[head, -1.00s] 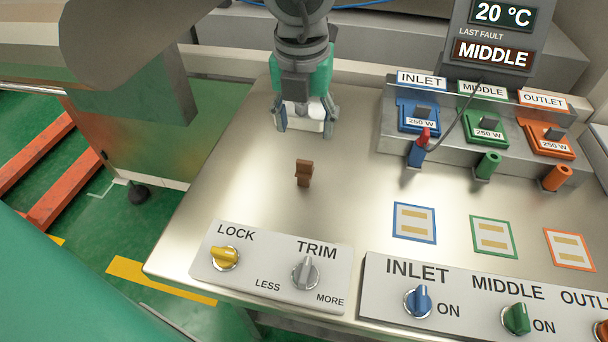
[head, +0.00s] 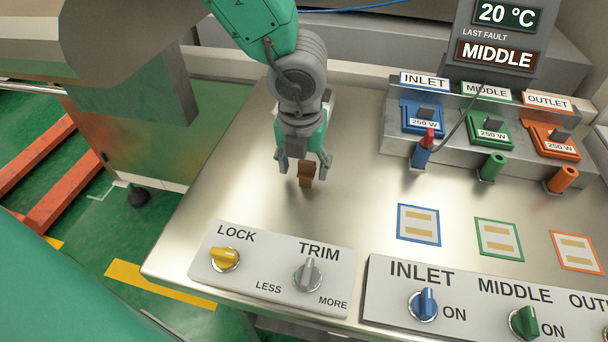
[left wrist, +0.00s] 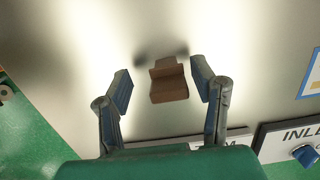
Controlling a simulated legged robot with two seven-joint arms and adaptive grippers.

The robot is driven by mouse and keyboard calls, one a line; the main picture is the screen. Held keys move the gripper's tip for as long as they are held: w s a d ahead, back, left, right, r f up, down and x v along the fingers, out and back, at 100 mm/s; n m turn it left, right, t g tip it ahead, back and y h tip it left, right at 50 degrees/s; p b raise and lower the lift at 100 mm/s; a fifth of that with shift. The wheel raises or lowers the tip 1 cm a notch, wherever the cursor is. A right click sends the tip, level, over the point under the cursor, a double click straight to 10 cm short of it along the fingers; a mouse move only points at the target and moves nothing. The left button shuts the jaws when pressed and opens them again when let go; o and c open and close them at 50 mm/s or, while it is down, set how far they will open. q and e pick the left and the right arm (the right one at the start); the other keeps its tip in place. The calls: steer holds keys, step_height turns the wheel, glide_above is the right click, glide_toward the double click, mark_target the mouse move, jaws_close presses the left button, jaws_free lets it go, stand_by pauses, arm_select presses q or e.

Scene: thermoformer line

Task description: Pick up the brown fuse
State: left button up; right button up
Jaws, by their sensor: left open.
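The brown fuse (head: 306,174) stands on the metal bench top, left of the fuse blocks and behind the LOCK and TRIM panel. My left gripper (head: 305,166) is open just above and behind it in the head view. In the left wrist view the fuse (left wrist: 169,84) shows between the two spread fingertips of the left gripper (left wrist: 163,90), with a gap on each side. I cannot tell the exact height of the fingertips over the bench. My right gripper is not in view.
The panel with the yellow LOCK knob (head: 225,259) and grey TRIM knob (head: 308,275) lies at the front. Blue, green and orange fuse blocks (head: 491,128) stand at the back right, with a probe and cable. Outlined pads (head: 419,225) lie on the bench at right.

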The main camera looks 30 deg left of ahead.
arm_select(q)
steer(key=shift+d+r, duration=0.1)
steer(key=shift+d, duration=0.4)
jaws_close()
steer(key=shift+d+r, duration=0.1)
steer(key=shift+d, duration=0.05)
